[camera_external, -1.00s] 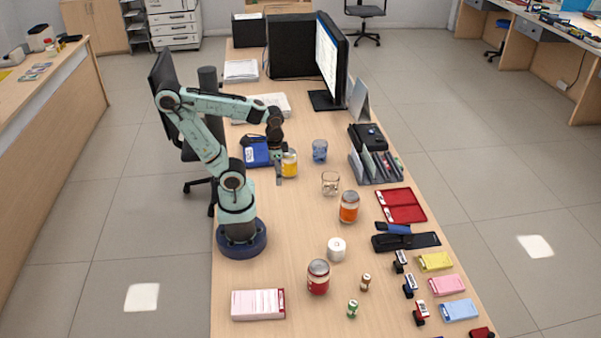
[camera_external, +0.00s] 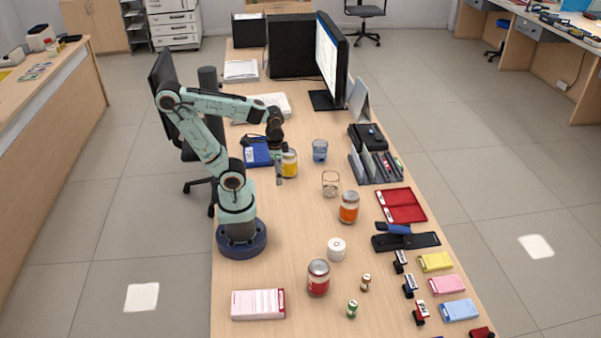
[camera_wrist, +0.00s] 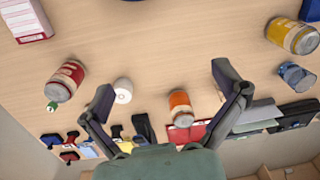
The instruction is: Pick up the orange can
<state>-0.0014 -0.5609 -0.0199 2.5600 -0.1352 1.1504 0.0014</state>
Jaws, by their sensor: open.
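The orange can (camera_external: 348,207) stands upright on the counter, right of my arm's base and in front of the clear glass. It also shows in the wrist view (camera_wrist: 180,107), between my two spread fingers but farther off. My gripper (camera_external: 279,165) is open and empty. In the external view it hangs above the counter next to the yellow can (camera_external: 290,163), well behind and left of the orange can. Its two fingers frame the wrist view (camera_wrist: 165,95). Whether it touches the yellow can cannot be told.
A clear glass (camera_external: 330,184) and a blue glass (camera_external: 320,150) stand near the orange can. A red can (camera_external: 318,278) and a white roll (camera_external: 336,249) stand nearer the front. A red tray (camera_external: 401,205) lies to the right. Bare counter lies between arm base and orange can.

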